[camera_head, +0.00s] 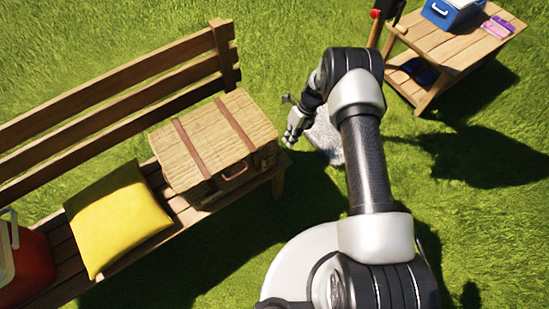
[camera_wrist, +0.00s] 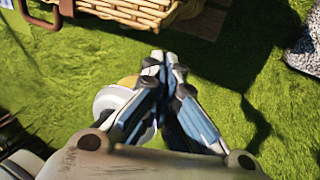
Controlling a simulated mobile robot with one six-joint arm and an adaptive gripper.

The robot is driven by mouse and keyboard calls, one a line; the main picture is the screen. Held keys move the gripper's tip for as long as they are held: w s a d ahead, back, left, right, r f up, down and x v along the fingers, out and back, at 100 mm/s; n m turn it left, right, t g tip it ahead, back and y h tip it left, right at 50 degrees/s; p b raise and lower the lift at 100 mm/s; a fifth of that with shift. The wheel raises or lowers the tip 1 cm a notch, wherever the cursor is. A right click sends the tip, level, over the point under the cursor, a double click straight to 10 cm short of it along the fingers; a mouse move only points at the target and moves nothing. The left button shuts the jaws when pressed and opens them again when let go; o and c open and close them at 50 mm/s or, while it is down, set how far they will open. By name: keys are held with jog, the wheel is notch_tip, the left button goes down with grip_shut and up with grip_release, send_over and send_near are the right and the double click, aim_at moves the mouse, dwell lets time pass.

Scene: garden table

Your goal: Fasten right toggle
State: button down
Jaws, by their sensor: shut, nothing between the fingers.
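A wicker picnic basket (camera_head: 205,135) with two brown leather straps sits on the bench, its lid down. A brown handle (camera_head: 236,174) shows on its front. The right strap (camera_head: 229,128) runs across the lid; I cannot make out the right toggle clearly in either view. My gripper (camera_head: 290,139) is just beyond the basket's right front corner, shut and empty. In the wrist view my gripper (camera_wrist: 165,60) points toward the basket's edge (camera_wrist: 150,14) at the top, with grass between them. The handle (camera_wrist: 38,14) shows at upper left there.
A yellow cushion (camera_head: 117,219) and a red cooler (camera_head: 28,265) are left of the basket on the wooden bench (camera_head: 100,97). A grey stone (camera_head: 325,135) stands behind my gripper. A side table (camera_head: 440,48) with a blue cooler (camera_head: 453,14) is at upper right. Grass is open between.

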aim_at(264, 166)
jog(key=s+a+f+b, duration=0.3)
jog(key=a+f, duration=0.3)
jog(key=f, duration=0.3)
jog(key=shift+s+a+f, duration=0.15)
jog(key=shift+s+a, duration=0.05)
jog(key=shift+s, duration=0.5)
jog(key=shift+s, duration=0.1)
jog(key=shift+a+h+p, duration=0.15)
jog(key=shift+h+p, duration=0.15)
jog(key=shift+p, duration=0.2)
